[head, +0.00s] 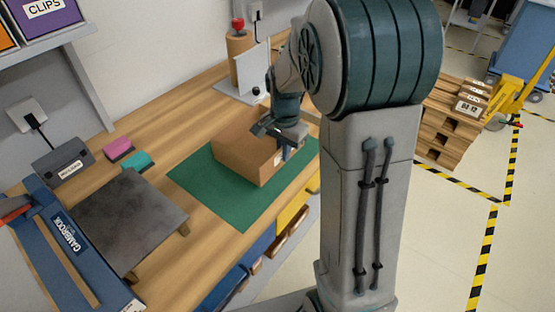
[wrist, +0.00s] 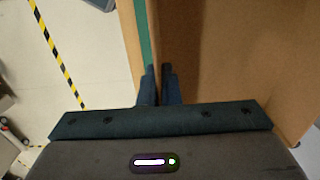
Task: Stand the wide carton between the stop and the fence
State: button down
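The wide carton (head: 240,158) is a plain brown box standing on a green mat (head: 205,180) on the wooden bench. My gripper (head: 279,143) is down at the carton's right upper edge. In the wrist view, the fingers (wrist: 159,86) are close together with a narrow gap at the carton's edge, and brown cardboard (wrist: 240,60) fills the right side. They look closed on the carton's wall, though the contact is partly hidden. A white upright plate (head: 252,72) with a base and a black knob stands behind the carton. I cannot tell which piece is the stop or the fence.
A dark grey plate (head: 130,220) and a blue Gambrook device (head: 75,240) occupy the bench's left. Pink (head: 118,149) and teal (head: 136,161) blocks lie near the wall. Pallets (head: 447,130) are on the floor at right.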

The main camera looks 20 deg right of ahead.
aim_at(279, 164)
jog(key=shift+w+a+f, duration=0.35)
jog(key=shift+a+f, duration=0.1)
jog(key=shift+a, duration=0.1)
jog(key=shift+f+p, duration=0.3)
jog(key=shift+f, duration=1.65)
jog(key=shift+f, duration=0.2)
jog(key=c, duration=1.6)
grip_release()
jog(key=shift+c, duration=0.2)
jog(key=shift+r, duration=0.1)
